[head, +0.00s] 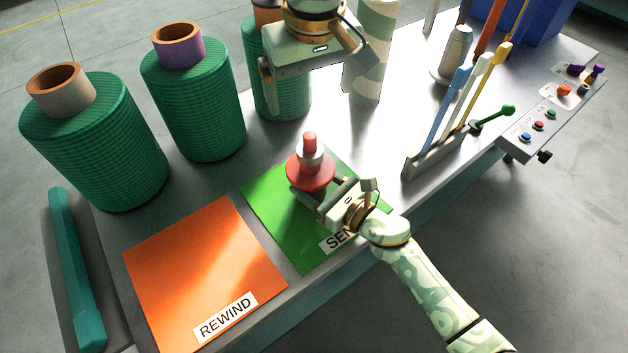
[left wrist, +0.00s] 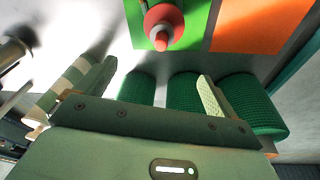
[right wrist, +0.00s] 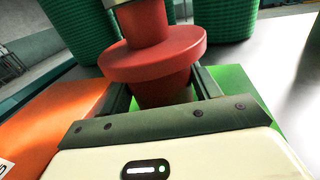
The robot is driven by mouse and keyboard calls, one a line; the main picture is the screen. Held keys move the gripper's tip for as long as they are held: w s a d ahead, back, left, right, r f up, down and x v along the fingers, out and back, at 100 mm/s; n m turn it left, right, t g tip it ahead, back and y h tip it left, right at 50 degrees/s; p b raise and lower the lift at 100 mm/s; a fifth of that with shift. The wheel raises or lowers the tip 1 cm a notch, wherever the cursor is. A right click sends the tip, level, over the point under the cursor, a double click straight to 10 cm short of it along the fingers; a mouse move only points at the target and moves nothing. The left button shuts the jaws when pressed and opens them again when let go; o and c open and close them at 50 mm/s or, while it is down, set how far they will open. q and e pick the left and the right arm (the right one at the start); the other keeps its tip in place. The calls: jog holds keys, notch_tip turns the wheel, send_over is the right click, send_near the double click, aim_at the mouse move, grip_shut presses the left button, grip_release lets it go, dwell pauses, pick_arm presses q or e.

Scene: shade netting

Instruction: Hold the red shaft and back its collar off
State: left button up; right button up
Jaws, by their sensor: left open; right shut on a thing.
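The red shaft (head: 310,140) stands upright on the green mat (head: 262,200), with a wide red flange (head: 309,175) low on it. A pale metallic collar (head: 311,158) sits around the shaft above the flange, below the red tip. My right gripper (head: 318,190) is shut on the red part under the flange; the right wrist view shows a finger on each side of it (right wrist: 163,90). My left gripper (head: 315,82) is open and empty, above and behind the shaft. In the left wrist view the shaft tip (left wrist: 163,43) lies beyond its fingers, apart from them.
An orange REWIND mat (head: 190,260) lies left of the green mat. Green netting rolls (head: 195,110) stand along the back left; a striped roll (head: 372,50) stands behind my left gripper. A rack (head: 425,155) with coloured upright sticks and a button panel (head: 540,125) are at right.

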pick_arm(q)
jog(key=shift+s+r, duration=0.15)
jog(key=shift+r, duration=0.7)
pick_arm(e)
jog(key=o, duration=1.4)
jog(key=shift+c, duration=0.2)
jog(key=shift+s+d, duration=0.1)
